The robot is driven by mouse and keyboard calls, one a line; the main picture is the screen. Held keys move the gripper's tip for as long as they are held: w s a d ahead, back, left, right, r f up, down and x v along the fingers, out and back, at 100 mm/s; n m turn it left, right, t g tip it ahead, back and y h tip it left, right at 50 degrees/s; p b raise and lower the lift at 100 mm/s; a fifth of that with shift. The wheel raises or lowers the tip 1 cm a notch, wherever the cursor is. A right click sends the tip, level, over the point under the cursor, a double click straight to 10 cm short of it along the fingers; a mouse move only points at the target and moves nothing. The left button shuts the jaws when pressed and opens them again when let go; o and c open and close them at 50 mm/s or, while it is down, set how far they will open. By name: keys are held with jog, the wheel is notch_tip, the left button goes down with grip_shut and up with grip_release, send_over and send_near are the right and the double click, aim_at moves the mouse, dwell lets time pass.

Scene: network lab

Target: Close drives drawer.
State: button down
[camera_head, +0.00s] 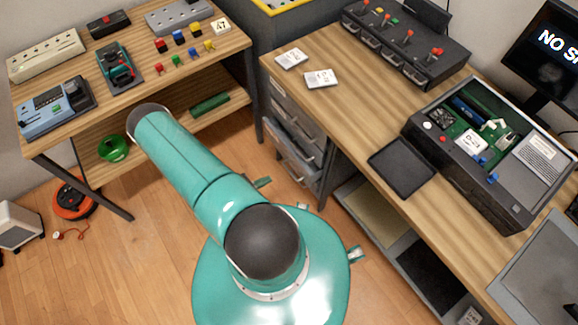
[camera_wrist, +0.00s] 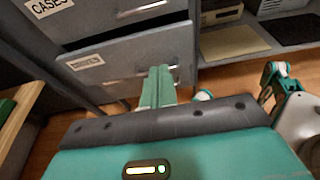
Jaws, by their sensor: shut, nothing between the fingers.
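The grey drawer cabinet (camera_head: 290,120) stands under the left end of the right desk. In the wrist view, the lower drawer (camera_wrist: 120,68) has a small white label, too blurred to read surely, and a bar handle. It looks slightly proud of the drawer marked CASES (camera_wrist: 95,14) above it; how far I cannot tell. My gripper (camera_wrist: 159,72) is shut and empty, its teal fingers at the lower drawer's front near the handle. Whether they touch it is unclear.
The right desk (camera_head: 345,90) carries an open electronics case (camera_head: 480,150) and a black tray (camera_head: 402,166). A wooden shelf table (camera_head: 130,110) stands left, with a green coil (camera_head: 113,148) on its lower shelf. An orange cable reel (camera_head: 73,200) sits on the floor.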

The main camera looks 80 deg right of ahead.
send_near(302, 161)
jog(key=s+d+f, duration=0.2)
jog(key=shift+s+d+f, duration=0.3)
jog(key=shift+s+d, duration=0.05)
jog(key=shift+d, duration=0.05)
jog(key=shift+s+d, duration=0.35)
jog(key=shift+d, duration=0.1)
jog(key=shift+s+d+r, duration=0.1)
jog(key=shift+s+d, duration=0.75)
jog(key=shift+d, duration=0.15)
jog(key=shift+s+d, duration=0.85)
jog(key=shift+d, duration=0.15)
jog(key=shift+w, duration=0.1)
jog(key=shift+w+a, duration=0.15)
jog(key=shift+w, duration=0.05)
jog(key=f+v, duration=0.1)
jog(key=v, duration=1.2)
jog(key=shift+w+a, duration=0.25)
jog(key=shift+a, duration=0.25)
